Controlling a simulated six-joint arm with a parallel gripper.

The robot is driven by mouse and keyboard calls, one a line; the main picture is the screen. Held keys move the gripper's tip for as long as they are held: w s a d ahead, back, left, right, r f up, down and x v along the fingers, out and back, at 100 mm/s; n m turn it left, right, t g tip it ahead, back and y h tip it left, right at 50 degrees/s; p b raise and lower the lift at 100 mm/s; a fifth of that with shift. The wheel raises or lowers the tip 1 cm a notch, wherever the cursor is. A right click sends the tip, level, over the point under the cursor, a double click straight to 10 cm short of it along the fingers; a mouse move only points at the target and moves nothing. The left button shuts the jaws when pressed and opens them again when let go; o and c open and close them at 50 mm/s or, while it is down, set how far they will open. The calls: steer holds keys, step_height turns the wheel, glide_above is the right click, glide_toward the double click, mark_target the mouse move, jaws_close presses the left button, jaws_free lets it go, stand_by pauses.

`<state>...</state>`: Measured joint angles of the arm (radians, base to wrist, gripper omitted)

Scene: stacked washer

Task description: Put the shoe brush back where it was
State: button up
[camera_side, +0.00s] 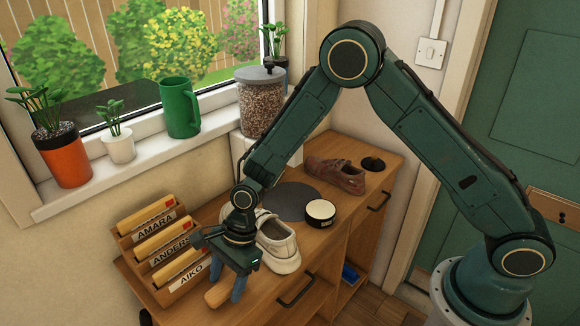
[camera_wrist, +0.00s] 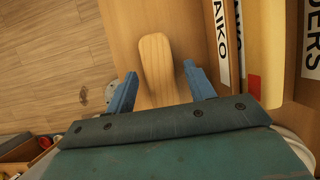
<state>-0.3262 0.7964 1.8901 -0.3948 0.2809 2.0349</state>
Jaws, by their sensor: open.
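The shoe brush shows as a pale wooden, rounded piece (camera_wrist: 155,55) in the wrist view, lying on the wooden cabinet top. Its wooden end also shows in the side view (camera_side: 216,294), at the near left end of the cabinet. My gripper (camera_side: 228,283) is open and points down over the brush. In the wrist view its two blue fingers (camera_wrist: 160,72) stand on either side of the brush, with gaps to the wood. I cannot tell how far down the fingertips reach. The bristles and the rear of the brush are hidden.
A letter rack (camera_side: 160,250) with name labels stands close left of my gripper. A white shoe (camera_side: 278,243) is close on the right.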

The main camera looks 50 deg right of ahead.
steer(key=v, duration=1.2)
stand_by(0.5)
steer(key=s+d+r+n+t+h, duration=0.1)
steer(key=s+d+r+n+t, duration=0.1)
steer(key=s+d+r+n, duration=0.35)
steer(key=s+d+r+n+t+h, duration=0.1)
steer(key=s+d+r+n, duration=0.25)
steer(key=d+r, duration=0.4)
steer(key=s+d+r+n+t+h, duration=0.1)
steer(key=s+d+r+n, duration=0.1)
steer(key=s, duration=0.5)
steer(key=s+d+r+n+t+h, duration=0.1)
steer(key=s+d+r+n, duration=0.2)
steer(key=s+n, duration=0.4)
steer(key=shift+s+d+r+h, duration=0.3)
steer(key=shift+s+d+r, duration=0.05)
steer(key=shift+d, duration=0.5)
